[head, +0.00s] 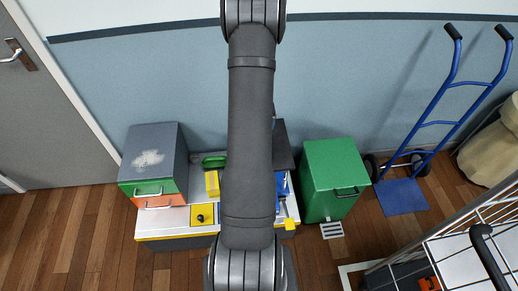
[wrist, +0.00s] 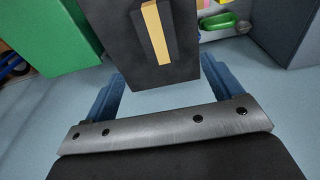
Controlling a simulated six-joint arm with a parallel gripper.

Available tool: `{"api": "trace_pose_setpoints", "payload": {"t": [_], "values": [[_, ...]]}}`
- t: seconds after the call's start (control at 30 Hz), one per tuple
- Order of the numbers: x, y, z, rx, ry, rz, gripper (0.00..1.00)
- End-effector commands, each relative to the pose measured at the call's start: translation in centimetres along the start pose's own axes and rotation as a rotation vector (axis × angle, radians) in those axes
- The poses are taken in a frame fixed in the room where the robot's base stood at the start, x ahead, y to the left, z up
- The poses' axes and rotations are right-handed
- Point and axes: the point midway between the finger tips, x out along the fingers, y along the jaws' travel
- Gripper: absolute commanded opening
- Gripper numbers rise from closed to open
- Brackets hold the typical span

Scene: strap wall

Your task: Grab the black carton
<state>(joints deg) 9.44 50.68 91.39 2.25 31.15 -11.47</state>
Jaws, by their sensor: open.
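The black carton (wrist: 165,50) has a tan strip down its face and fills the top middle of the wrist view. In the head view, a dark surface (head: 284,142) that appears to be the same carton shows beside my arm, which hides most of it. My gripper (wrist: 163,74) has its two blue fingers spread apart, one toward each side of the carton's near end. The fingers look open and do not visibly squeeze it. How deep the carton sits between them I cannot tell. The head view hides my gripper behind my arm.
A green box (head: 331,178) stands right of the platform (head: 170,222). A grey box (head: 152,150) with green and orange fronts stands at its left. Small yellow and blue items and a green item (wrist: 222,21) lie between. A blue hand truck (head: 430,122) leans on the wall.

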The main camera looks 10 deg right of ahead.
Motion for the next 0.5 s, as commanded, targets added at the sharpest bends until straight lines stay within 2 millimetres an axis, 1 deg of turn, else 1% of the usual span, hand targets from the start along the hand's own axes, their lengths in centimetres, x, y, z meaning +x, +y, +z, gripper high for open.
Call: {"api": "trace_pose_setpoints", "payload": {"t": [0.03, 0.3, 0.5], "values": [[1.1, 0.0, 0.1, 0.001, -0.004, -0.001, 0.85], [6.2, 0.0, 0.1, 0.003, -0.003, 0.000, 0.85], [9.2, 0.1, 0.1, 0.003, -0.001, 0.000, 0.85]]}}
